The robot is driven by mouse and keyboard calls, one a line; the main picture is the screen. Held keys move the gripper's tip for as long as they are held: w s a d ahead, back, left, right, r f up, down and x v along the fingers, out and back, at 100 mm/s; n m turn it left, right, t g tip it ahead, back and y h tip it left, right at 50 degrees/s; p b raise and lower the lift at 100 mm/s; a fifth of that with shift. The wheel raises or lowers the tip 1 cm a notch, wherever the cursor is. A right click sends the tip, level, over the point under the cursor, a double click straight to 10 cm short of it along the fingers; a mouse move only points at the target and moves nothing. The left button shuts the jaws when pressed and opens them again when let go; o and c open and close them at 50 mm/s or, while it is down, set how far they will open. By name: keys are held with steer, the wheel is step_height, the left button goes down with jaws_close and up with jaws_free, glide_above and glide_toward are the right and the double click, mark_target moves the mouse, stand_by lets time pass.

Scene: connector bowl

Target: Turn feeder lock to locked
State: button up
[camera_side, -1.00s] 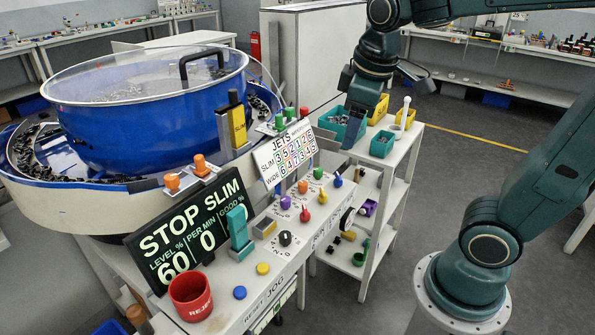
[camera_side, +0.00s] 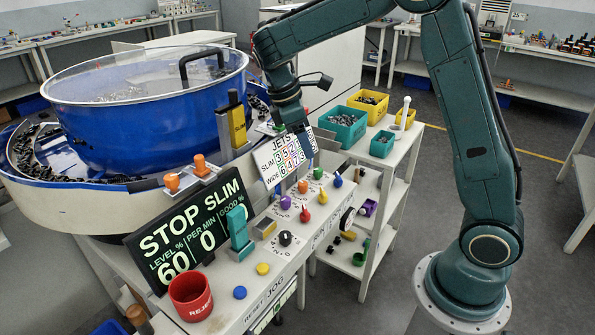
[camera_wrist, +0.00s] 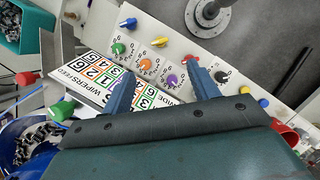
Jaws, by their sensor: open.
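No label that I can read says feeder lock, so I cannot tell which control it is. The candidates on the panel are a black knob (camera_side: 285,238), a teal upright lever (camera_side: 239,232), and purple (camera_side: 285,202), orange (camera_side: 303,187), red (camera_side: 307,215), green (camera_side: 318,173), yellow (camera_side: 320,196) and blue (camera_side: 338,181) knobs. My gripper (camera_side: 303,130) is above the jets chart (camera_side: 275,165), apart from the knobs. In the wrist view my gripper (camera_wrist: 160,74) is open and empty, with the knob row beyond its fingertips; the black knob (camera_wrist: 221,77) shows to their right.
The blue bowl feeder (camera_side: 150,115) stands at left, with orange knobs (camera_side: 172,182) on its rim. A dark display (camera_side: 190,225) and red reject cup (camera_side: 190,296) stand in front. Teal bins (camera_side: 342,127) sit on the right-hand shelf. A yellow-labelled post (camera_side: 237,125) stands near my gripper.

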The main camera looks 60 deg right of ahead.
mark_target(323, 191)
steer(key=shift+w+d+f+n+g, duration=0.15)
steer(key=shift+w+f, duration=0.15)
steer(key=shift+f, duration=0.25)
steer(key=shift+w+a+f+n+g, duration=0.15)
steer(key=shift+w+f, duration=0.15)
steer(key=shift+f, duration=0.2)
steer(key=shift+d+f, duration=0.1)
steer(key=shift+d, duration=0.05)
steer(key=shift+x, duration=6.8)
steer(key=c, duration=1)
